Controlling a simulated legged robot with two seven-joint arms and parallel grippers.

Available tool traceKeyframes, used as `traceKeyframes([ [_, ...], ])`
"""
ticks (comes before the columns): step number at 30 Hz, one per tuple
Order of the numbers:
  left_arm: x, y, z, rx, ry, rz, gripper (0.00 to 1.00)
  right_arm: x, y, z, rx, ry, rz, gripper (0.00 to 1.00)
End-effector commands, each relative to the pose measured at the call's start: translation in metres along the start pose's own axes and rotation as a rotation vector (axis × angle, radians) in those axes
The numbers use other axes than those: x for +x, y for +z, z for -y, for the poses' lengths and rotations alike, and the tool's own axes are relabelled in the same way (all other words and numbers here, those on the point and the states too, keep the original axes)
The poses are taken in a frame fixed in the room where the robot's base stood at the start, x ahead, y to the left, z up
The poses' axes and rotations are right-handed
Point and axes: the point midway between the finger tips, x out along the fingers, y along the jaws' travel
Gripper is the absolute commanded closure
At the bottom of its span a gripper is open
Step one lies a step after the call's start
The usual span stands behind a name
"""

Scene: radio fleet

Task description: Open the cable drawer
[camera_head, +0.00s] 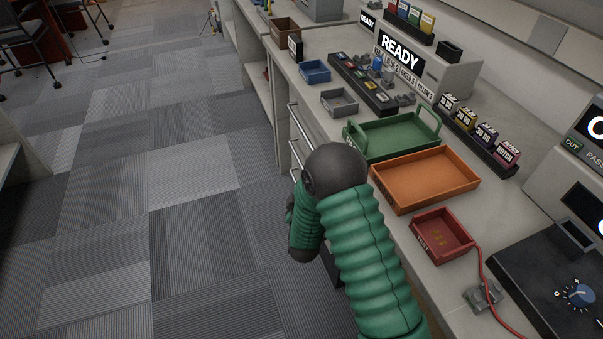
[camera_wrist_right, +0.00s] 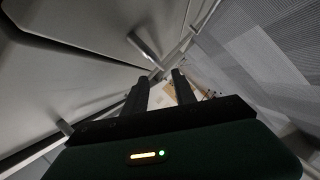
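Drawers sit in the front of the counter, with bar handles (camera_head: 297,120) showing in the head view just beyond my right arm. No label shows which one is the cable drawer. In the right wrist view, grey drawer fronts (camera_wrist_right: 65,70) fill the left side, with one metal handle (camera_wrist_right: 144,47) ahead of the fingers and another (camera_wrist_right: 64,127) at lower left. My right gripper (camera_wrist_right: 160,88) is open, its two dark fingers apart with nothing seen between them. It is close to the drawer fronts. My arm hides it in the head view. My left gripper is not in view.
The counter holds a green tray (camera_head: 372,139), an orange tray (camera_head: 425,204), a red tray (camera_head: 460,257) with a red cable, and a small grey bin (camera_head: 340,101). The carpeted floor (camera_head: 170,190) beside the drawers is clear.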

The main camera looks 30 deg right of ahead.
Motion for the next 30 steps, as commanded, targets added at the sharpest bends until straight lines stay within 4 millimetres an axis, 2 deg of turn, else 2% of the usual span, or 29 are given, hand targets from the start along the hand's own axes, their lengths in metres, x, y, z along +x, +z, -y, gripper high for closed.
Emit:
traceKeyframes([
  [1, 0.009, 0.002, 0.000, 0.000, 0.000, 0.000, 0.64, 0.014, 0.003, 0.003, 0.003, 0.004, 0.000, 0.67],
  [6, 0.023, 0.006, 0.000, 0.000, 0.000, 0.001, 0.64, 0.057, 0.002, 0.003, 0.003, 0.003, -0.001, 0.67],
  [12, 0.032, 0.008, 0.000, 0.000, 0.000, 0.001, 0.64, 0.086, 0.001, 0.002, 0.002, -0.001, -0.001, 0.67],
  [22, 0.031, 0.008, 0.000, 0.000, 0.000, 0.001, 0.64, 0.091, -0.001, 0.000, 0.001, -0.001, -0.001, 0.69],
  [28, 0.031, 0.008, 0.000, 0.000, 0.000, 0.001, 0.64, 0.090, -0.001, 0.000, 0.001, -0.001, -0.001, 0.95],
  [30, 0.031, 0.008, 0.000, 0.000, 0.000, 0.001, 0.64, 0.090, -0.001, 0.000, 0.001, -0.002, -0.001, 1.00],
])
